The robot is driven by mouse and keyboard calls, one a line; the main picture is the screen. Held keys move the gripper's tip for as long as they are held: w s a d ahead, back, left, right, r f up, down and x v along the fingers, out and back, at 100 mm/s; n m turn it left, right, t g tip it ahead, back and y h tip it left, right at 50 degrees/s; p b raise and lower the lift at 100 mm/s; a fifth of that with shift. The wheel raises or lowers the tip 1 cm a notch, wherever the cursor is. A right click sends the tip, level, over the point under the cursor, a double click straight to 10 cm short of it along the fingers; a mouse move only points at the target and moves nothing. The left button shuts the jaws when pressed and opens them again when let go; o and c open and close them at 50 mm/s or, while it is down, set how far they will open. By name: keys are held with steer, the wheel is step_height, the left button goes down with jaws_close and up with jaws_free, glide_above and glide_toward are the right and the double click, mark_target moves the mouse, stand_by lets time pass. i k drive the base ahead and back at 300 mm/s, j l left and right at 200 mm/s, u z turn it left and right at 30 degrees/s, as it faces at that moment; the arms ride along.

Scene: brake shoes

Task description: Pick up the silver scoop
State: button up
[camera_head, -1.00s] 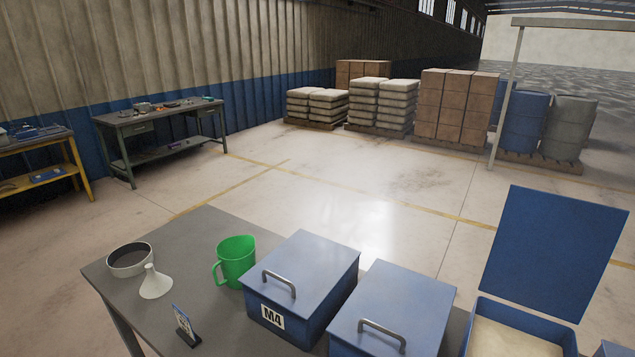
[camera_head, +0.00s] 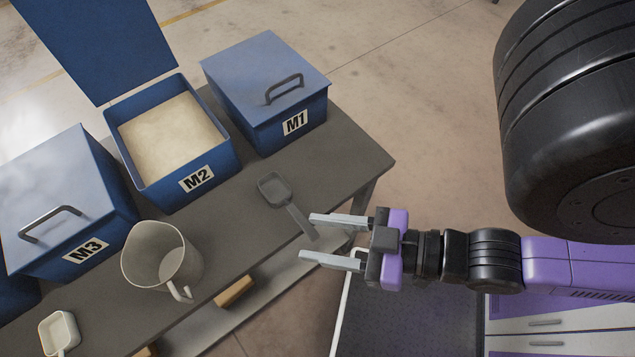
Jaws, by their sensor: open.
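The silver scoop (camera_head: 275,190) lies on the grey table in front of the boxes marked M2 and M1. Its square bowl points to the upper left and its handle runs down to the right, to the table's front edge. My gripper (camera_head: 323,239) is open and empty, its two fingers pointing left. The upper fingertip shows close to the end of the scoop's handle; I cannot tell whether they touch or how far apart they are in height.
Box M2 (camera_head: 203,154) is open and holds pale powder. Boxes M1 (camera_head: 258,128) and M3 (camera_head: 105,215) are closed. A grey-white jug (camera_head: 140,255) and a white scoop (camera_head: 59,331) stand left of the silver scoop. The table (camera_head: 345,148) is bare at its right end.

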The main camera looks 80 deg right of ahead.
mark_target(276, 192)
steer(key=k+l+z, duration=0.15)
steer(key=k+z, duration=0.15)
steer(key=k, duration=0.15)
steer(key=k+l+z, duration=0.3)
steer(key=k, duration=0.15)
